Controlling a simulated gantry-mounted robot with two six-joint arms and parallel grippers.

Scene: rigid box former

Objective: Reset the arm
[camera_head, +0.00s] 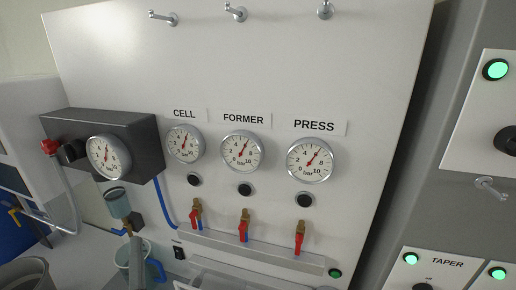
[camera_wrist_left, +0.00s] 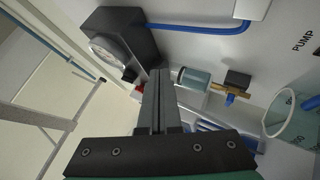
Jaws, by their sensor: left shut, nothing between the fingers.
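My left gripper (camera_wrist_left: 159,74) is shut and empty in the left wrist view, with its two dark fingers together. It points toward the dark regulator block (camera_wrist_left: 122,38) with a round gauge and a small clear cylinder (camera_wrist_left: 192,78). I cannot tell whether it touches either one. In the head view the regulator block (camera_head: 138,128) sits at the left of the panel, and my left gripper is hard to make out. My right gripper is not seen.
A white panel (camera_head: 330,100) carries CELL (camera_head: 183,144), FORMER (camera_head: 242,151) and PRESS (camera_head: 310,160) gauges above red-handled valves. Hooks (camera_head: 236,12) stick out along its top. A clear measuring jug (camera_wrist_left: 290,118) stands beside the gripper. A blue hose (camera_wrist_left: 205,28) leaves the regulator.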

